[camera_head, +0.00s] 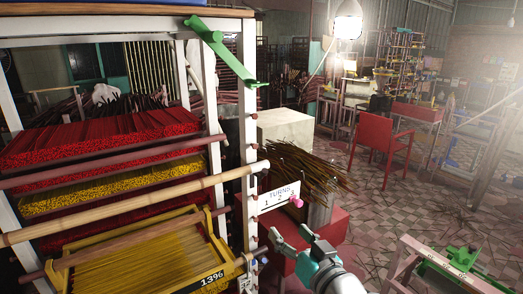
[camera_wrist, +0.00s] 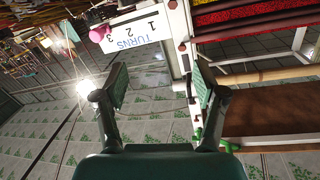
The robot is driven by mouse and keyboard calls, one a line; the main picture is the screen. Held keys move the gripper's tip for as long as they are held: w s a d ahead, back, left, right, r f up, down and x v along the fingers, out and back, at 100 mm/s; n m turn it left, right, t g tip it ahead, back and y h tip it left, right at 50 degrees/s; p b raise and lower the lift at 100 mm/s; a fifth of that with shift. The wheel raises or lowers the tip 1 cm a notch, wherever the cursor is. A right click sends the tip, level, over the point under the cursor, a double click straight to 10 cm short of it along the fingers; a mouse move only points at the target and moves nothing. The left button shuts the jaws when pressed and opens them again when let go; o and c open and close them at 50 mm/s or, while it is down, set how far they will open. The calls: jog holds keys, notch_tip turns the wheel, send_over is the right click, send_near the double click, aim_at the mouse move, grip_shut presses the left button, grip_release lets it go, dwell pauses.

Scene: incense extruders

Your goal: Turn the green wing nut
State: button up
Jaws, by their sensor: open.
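Small green parts (camera_wrist: 228,146) show by the post at lower right in the wrist view, below the right finger. I cannot tell their exact shape or whether they are the wing nut. A long green bar (camera_head: 222,52) sits high on the rack's post in the head view, well above my gripper.
A white TURNS sign (camera_head: 279,195) with numbers 1, 2, 3 and a pink knob (camera_head: 297,203) is on the post. Yellow frame (camera_head: 215,236) marked 13% is at left. A red chair (camera_head: 384,143) stands behind on tiled floor. A green device (camera_head: 455,262) is at lower right.

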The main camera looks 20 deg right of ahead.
notch_tip(320, 180, up, 15)
jog(key=w+n+y, duration=0.2)
jog(key=w, duration=0.1)
jog(key=n, duration=0.3)
send_near(260, 84)
jog(key=shift+y, duration=0.3)
jog(key=x, duration=0.9)
jog(key=shift+w+d, duration=0.1)
jog(key=shift+w, duration=0.25)
jog(key=c, duration=1.1)
jog(key=shift+c, duration=0.2)
